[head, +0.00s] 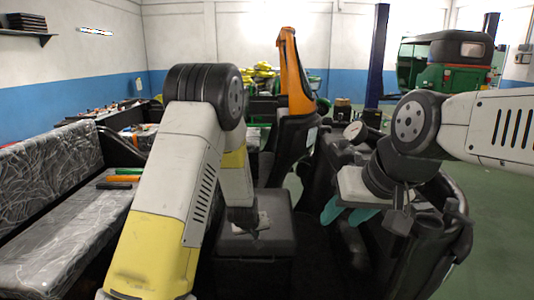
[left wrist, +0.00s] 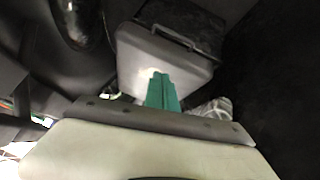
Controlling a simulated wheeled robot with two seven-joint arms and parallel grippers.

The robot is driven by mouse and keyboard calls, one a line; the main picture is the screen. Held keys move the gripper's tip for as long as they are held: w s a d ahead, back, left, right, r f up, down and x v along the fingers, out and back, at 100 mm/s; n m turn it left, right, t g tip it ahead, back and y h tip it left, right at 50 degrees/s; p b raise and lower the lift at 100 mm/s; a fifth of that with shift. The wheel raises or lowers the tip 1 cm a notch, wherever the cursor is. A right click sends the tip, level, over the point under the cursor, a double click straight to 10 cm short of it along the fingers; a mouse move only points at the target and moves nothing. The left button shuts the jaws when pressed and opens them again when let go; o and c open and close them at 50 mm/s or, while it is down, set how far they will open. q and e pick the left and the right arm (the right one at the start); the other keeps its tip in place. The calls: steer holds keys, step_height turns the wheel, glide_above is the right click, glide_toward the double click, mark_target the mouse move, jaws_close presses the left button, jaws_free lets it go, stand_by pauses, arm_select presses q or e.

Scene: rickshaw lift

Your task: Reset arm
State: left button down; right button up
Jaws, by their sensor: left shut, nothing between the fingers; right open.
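My right gripper (head: 345,213) has teal fingers, spread apart with nothing between them. It hangs over the black front body of the rickshaw (head: 440,225). My left arm bends down in the middle of the head view, and its fingers are hidden there. In the left wrist view my left gripper (left wrist: 158,76) shows its teal fingers together, with nothing between them. They point at a grey-topped box with a dark handle (left wrist: 140,52); I cannot tell whether they touch it. A dark box (head: 270,235) also stands below my left arm in the head view.
A patterned bench seat (head: 50,225) on the left carries an orange and a green tool (head: 115,178). An orange-topped upright part (head: 292,75) stands behind my left arm. A blue post (head: 377,60) and a green vehicle (head: 445,60) are farther back. Green floor (head: 500,215) is open at right.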

arm_select(q)
steer(key=s+a+r+h, duration=0.1)
steer(key=s+a+r, duration=0.1)
steer(key=s+r, duration=0.35)
steer(key=s+a+r+g, duration=0.1)
steer(key=s+r, duration=0.2)
steer(key=r, duration=0.6)
steer(key=s+a+r+h, duration=0.1)
steer(key=s+a+r, duration=0.1)
steer(key=s+r, duration=0.35)
steer(key=s+a+r+m, duration=0.1)
steer(key=s+r, duration=0.3)
steer(key=s, duration=0.4)
steer(key=s+a+r+m, duration=0.1)
steer(key=s+a+r, duration=0.3)
steer(key=s, duration=0.5)
steer(key=shift+r+y, duration=0.4)
steer(key=shift+r, duration=0.05)
steer(key=shift+s, duration=0.1)
